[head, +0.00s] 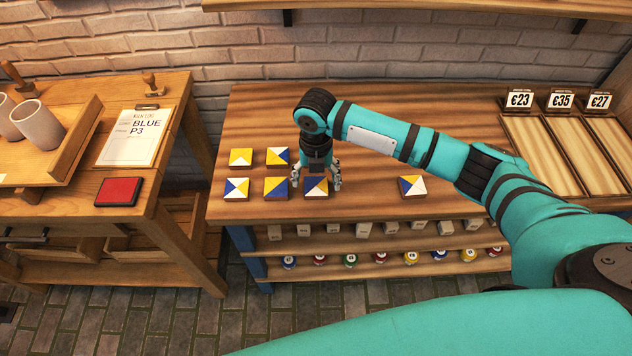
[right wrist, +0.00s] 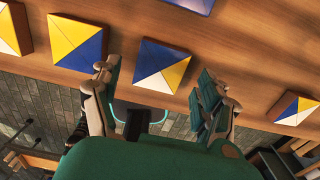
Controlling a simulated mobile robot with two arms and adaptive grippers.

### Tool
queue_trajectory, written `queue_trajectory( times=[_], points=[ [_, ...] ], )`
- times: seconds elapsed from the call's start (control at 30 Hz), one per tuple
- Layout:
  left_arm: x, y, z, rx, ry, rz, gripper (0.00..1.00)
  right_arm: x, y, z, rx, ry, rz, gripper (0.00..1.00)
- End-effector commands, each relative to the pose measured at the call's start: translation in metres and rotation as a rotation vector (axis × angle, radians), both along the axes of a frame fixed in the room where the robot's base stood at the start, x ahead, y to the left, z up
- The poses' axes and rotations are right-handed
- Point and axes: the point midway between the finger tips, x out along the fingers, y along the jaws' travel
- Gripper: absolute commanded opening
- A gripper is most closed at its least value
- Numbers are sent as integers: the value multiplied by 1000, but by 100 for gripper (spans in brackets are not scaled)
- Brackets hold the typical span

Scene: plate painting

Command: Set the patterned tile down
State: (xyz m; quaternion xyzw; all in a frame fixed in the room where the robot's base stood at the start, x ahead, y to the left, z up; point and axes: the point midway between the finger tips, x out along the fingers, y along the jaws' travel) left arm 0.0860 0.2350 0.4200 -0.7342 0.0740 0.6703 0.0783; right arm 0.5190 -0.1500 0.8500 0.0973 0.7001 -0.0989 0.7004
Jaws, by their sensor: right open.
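A patterned tile (head: 316,182) in blue, yellow and white triangles lies flat near the front edge of the wooden table (head: 370,205). In the head view it is the right end of the front row on the left. My right gripper (head: 317,184) points down over it with its fingers apart, one on each side. In the right wrist view the same tile (right wrist: 160,66) lies just beyond and between the open fingertips (right wrist: 163,82). Whether a finger touches it I cannot tell. My left gripper is in neither view.
Several similar tiles (head: 276,188) lie left of it in two rows; a single tile (head: 412,186) lies to the right, with bare table between. Wooden trays (head: 540,155) with price signs stand at the far right. A side table (head: 172,150) holds a "BLUE P3" sheet (head: 146,136) and red pad (head: 118,191).

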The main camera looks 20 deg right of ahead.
Motion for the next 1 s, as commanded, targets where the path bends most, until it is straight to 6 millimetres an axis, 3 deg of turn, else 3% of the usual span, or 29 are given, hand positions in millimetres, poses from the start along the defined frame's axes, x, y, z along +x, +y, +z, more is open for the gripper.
queue_trajectory(
  times=[0.2, 0.43, 0.6, 1.0],
  points=[
    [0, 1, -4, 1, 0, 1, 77, 1, 0, 49, 1, -5, 1, 77],
    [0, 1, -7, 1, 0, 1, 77, 1, 0, 88, 0, -2, -1, 77],
    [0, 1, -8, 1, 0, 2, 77, 0, 0, 100, 1, 0, -1, 77],
    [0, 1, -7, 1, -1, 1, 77, 0, 0, 101, 0, 1, -1, 77]
  ],
)
